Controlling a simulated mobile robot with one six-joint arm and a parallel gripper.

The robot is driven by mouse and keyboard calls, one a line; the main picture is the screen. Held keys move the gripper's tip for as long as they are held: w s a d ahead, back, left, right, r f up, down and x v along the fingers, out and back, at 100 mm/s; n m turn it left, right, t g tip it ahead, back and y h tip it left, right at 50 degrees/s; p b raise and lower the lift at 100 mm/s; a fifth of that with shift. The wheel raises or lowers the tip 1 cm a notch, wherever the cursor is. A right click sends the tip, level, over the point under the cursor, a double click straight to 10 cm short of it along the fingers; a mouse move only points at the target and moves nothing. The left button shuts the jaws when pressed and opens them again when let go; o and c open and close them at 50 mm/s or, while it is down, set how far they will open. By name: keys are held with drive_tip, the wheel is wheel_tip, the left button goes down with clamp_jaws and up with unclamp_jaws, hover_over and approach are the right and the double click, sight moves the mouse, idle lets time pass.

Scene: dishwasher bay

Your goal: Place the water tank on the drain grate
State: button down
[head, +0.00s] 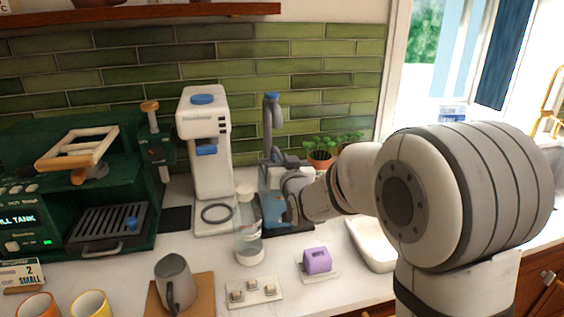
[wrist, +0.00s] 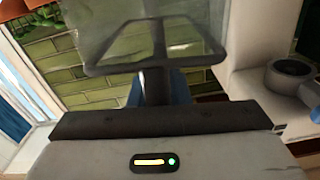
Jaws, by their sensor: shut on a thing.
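The water tank (head: 272,208) is a clear, blue-tinted container under a grey spout with a blue top. In the wrist view, the tank (wrist: 110,30) shows as a see-through box with a dark frame and a dark upright grip. My gripper (head: 290,192) is shut on the tank, reaching in from the right; its fingertips are partly hidden. A dark flat base, which looks like the drain grate (head: 298,229), shows below the tank. The tank appears over it or on it; I cannot tell whether they touch.
A clear bottle (head: 249,235) stands close left of the tank, beside a white machine (head: 204,140). A purple block (head: 317,260) and a white tray (head: 372,243) are in front and to the right. Potted plants (head: 320,155) stand behind. A grey pitcher (head: 175,283) is front left.

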drive_tip(key=c, duration=1.3)
unclamp_jaws()
drive_tip(key=shift+f, duration=0.2)
drive_tip(key=shift+b+v, duration=0.8)
drive_tip(key=shift+v, duration=3.1)
drive_tip(key=shift+s+r, duration=0.1)
